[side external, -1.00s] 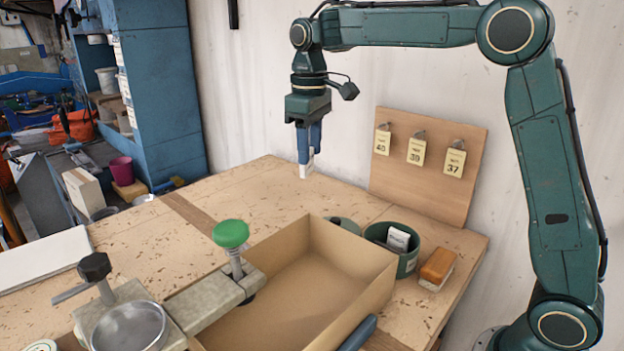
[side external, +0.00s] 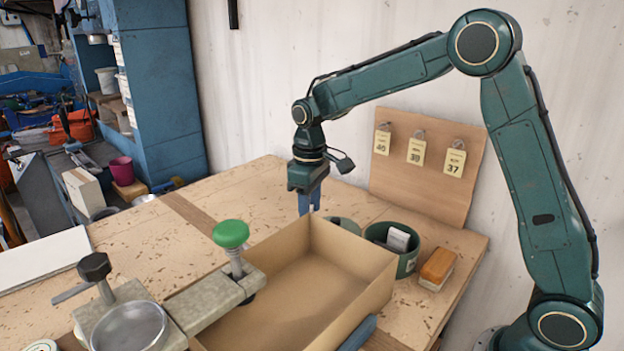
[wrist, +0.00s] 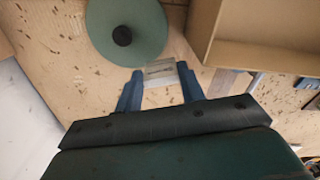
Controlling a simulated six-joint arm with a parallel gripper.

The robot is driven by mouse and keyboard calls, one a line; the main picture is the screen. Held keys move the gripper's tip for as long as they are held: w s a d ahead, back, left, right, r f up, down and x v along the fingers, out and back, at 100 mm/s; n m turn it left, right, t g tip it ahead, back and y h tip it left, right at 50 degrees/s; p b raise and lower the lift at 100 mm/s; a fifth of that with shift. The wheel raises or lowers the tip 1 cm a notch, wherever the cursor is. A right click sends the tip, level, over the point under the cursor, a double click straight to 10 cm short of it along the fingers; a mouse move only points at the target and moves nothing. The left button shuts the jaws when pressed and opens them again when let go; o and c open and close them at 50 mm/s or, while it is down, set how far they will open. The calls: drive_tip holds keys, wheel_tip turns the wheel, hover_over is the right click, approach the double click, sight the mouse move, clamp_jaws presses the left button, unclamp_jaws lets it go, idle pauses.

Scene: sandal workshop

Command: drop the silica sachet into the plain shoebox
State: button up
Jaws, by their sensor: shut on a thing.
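The plain shoebox (side external: 318,280) is an open brown cardboard box standing on the bench in the side view. Part of it also shows at the upper right of the wrist view (wrist: 232,53). My gripper (side external: 309,203) is low behind the box's far corner, outside the box, pointing down. In the wrist view, its blue fingers (wrist: 160,82) are shut on a small pale sachet (wrist: 160,69). In the side view the sachet is almost wholly hidden behind the box edge. I cannot tell whether it touches the bench.
A clamp with a green knob (side external: 231,234) stands at the box's left side. A dark green tub (side external: 407,262) holding a pale item and an orange-and-white block (side external: 437,267) sit at its right. A tag board (side external: 428,165) leans on the wall. The bench behind left is clear.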

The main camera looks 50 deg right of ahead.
drive_tip(key=shift+r, duration=0.1)
idle(0.4)
wheel_tip(320, 180, up, 17)
drive_tip(key=s+a, duration=1.3)
drive_tip(key=a, duration=0.4)
drive_tip(key=shift+s+f, duration=0.15)
drive_tip(key=shift+f, duration=2.45)
drive_tip(key=shift+f, duration=0.15)
drive_tip(key=shift+f, duration=2.85)
